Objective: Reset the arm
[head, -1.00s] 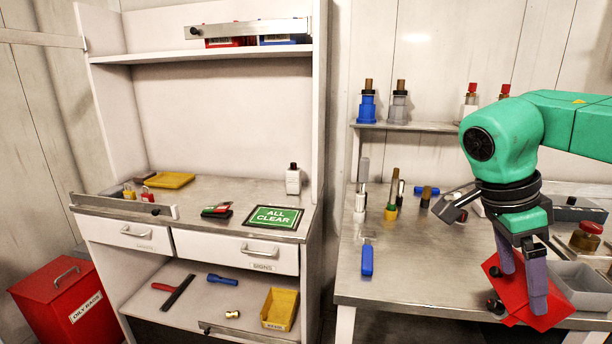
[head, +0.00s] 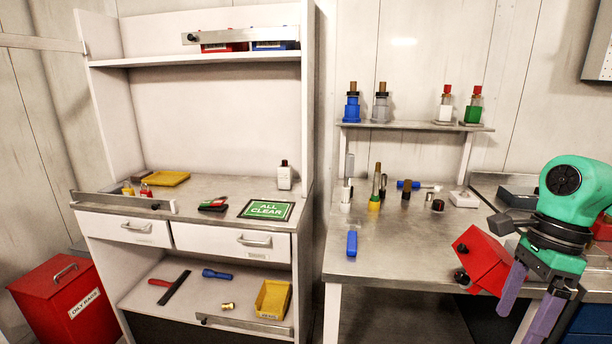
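My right arm comes in from the right in the head view, with a green wrist and a dark collar. Its gripper (head: 528,303) has two purple fingers pointing down, set apart with nothing visible between them. It hangs at the front right, by the edge of the metal workbench (head: 400,262). A red angular piece with black knobs (head: 484,262) is just left of the fingers at the bench edge; I cannot tell whether they touch. My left gripper is not in view.
A shelf (head: 415,126) with several bottles stands behind the bench. A blue piece (head: 352,244) and several upright tools are on the bench. A cabinet with an ALL CLEAR sign (head: 267,210) and a red OILY RAGS bin (head: 68,300) are at left.

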